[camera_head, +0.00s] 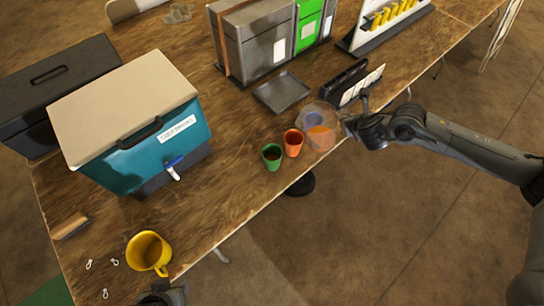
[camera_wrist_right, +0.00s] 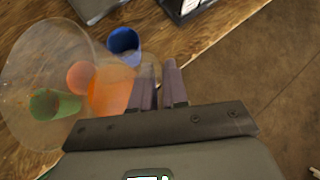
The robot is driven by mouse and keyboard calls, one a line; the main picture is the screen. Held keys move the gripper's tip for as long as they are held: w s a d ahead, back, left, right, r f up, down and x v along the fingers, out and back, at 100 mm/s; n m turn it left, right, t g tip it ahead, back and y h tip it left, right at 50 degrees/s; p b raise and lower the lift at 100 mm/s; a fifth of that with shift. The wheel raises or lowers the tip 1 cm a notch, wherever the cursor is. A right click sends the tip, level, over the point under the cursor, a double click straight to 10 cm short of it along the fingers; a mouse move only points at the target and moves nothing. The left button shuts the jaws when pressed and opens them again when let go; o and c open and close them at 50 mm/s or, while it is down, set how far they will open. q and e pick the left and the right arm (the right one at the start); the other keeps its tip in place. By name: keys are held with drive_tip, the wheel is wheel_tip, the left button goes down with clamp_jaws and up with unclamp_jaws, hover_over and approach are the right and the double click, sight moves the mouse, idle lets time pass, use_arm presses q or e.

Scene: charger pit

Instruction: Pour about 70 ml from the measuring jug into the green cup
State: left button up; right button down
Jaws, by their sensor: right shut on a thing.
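The clear measuring jug (camera_head: 329,141) with orange liquid is at the table's front edge, and it fills the left of the right wrist view (camera_wrist_right: 52,45). My right gripper (camera_head: 350,124) is shut on the jug at its right side; its fingers show in the wrist view (camera_wrist_right: 160,88). I cannot tell whether the jug is tilted or touches the table. The green cup (camera_head: 272,158) stands upright to the left, apart from the jug in the head view, with dark contents. In the wrist view the green cup (camera_wrist_right: 52,104) shows through the jug.
An orange cup (camera_head: 293,144) stands between the green cup and the jug. A blue cup (camera_wrist_right: 124,44) is just behind the jug. A grey tray (camera_head: 282,92), teal cooler (camera_head: 150,155) and yellow mug (camera_head: 147,253) are on the table. A dark part, perhaps my left gripper, shows at the bottom edge.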

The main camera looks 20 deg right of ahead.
drive_tip(key=d+f+y+b, duration=0.1)
drive_tip(key=f+m+y+b, duration=0.1)
drive_tip(key=b, duration=0.1)
drive_tip(key=shift+s+d+f, duration=0.1)
drive_tip(key=shift+d+f, duration=0.1)
drive_tip(key=shift+d, duration=0.2)
